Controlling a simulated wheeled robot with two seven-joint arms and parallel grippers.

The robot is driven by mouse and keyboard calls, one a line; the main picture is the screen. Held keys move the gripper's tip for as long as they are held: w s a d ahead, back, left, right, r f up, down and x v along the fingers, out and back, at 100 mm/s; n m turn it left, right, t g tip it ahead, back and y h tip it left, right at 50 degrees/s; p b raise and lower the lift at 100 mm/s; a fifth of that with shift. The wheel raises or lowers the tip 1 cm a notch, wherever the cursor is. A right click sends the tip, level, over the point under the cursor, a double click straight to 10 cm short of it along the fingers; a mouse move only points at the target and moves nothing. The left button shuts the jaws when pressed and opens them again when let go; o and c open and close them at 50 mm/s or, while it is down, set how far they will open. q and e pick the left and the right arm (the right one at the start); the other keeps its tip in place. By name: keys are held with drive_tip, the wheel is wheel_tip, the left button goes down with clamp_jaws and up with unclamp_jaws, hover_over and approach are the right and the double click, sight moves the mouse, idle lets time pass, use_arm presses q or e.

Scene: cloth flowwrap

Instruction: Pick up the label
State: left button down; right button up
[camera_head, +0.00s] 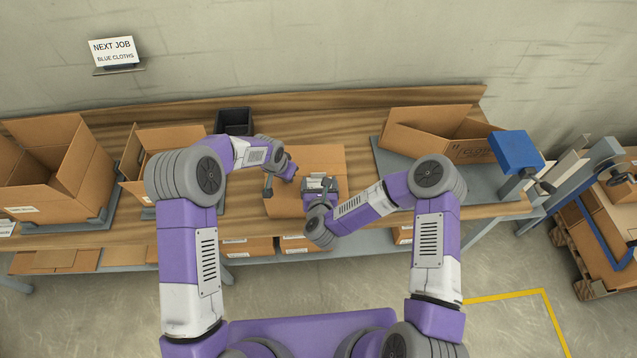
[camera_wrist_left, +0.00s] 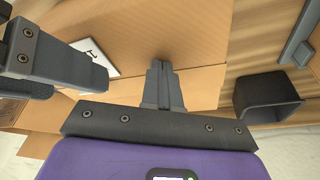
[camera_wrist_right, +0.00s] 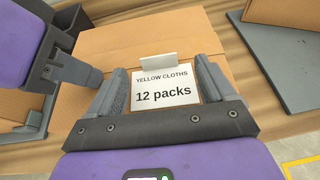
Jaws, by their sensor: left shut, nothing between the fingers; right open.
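The label (camera_wrist_right: 160,90) is a white card reading "YELLOW CLOTHS 12 packs", with a small pale tab at its far edge. It lies on a flat-topped brown carton (camera_head: 335,158). My right gripper (camera_wrist_right: 162,72) is open above it, with one finger on each side of the card in the right wrist view. In the left wrist view, a corner of the label (camera_wrist_left: 97,65) shows, partly hidden by my right gripper. My left gripper (camera_wrist_left: 161,66) is shut and empty, over the same carton, beside my right gripper.
Open cartons (camera_head: 40,185) stand on the wooden bench at the left, and another (camera_head: 425,130) stands at the right on a grey plate (camera_head: 480,192). A black bin (camera_head: 235,120) is behind my left arm. A sign (camera_head: 112,50) hangs on the wall.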

sight(318, 174)
drive_tip(key=shift+x, duration=1.9)
drive_tip(key=shift+a+r, duration=0.1)
drive_tip(key=shift+c, duration=0.5)
drive_tip(key=c, duration=1.1)
drive_tip(key=shift+o, duration=0.2)
wheel_tip(318, 174, up, 10)
